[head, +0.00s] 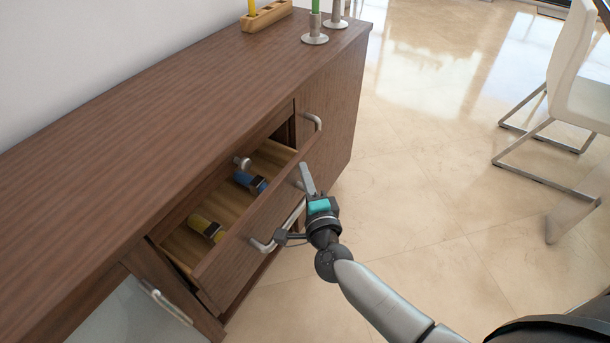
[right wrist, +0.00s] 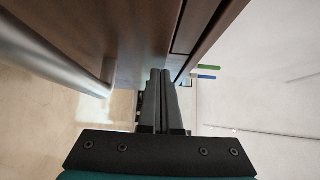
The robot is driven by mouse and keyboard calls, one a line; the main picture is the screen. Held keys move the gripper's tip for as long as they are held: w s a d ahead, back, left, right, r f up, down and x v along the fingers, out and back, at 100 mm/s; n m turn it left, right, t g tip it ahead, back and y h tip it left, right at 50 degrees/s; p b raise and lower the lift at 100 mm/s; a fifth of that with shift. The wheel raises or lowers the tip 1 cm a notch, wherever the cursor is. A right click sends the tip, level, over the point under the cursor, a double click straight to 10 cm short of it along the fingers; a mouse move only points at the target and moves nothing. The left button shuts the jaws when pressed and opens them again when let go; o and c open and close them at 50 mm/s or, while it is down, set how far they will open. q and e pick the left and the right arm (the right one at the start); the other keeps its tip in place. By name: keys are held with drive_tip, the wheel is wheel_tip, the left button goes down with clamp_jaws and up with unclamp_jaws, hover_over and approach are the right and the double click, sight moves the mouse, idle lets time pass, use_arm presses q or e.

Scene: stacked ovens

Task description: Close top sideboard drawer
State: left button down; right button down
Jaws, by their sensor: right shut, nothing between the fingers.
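The brown wooden sideboard (head: 165,105) runs along the wall in the head view. Its top drawer (head: 245,242) is pulled out and open. Inside lie a yellow item (head: 206,228), a blue item (head: 250,182) and a small metal knob-like item (head: 241,162). My right gripper (head: 307,180) is shut and empty, just outside the drawer front near its right end and the metal handle (head: 280,228). In the right wrist view the shut fingers (right wrist: 160,75) point along the brown front, beside a metal handle (right wrist: 60,52). Whether they touch it I cannot tell. My left gripper is not in view.
A wooden holder (head: 266,15) and metal candle holders (head: 315,30) stand at the sideboard's far end. A glass-fronted door (head: 125,310) is at the lower left. White chairs (head: 570,90) stand at the right. The tiled floor (head: 430,170) between is clear.

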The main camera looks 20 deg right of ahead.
drive_tip(key=shift+w+a, duration=0.1)
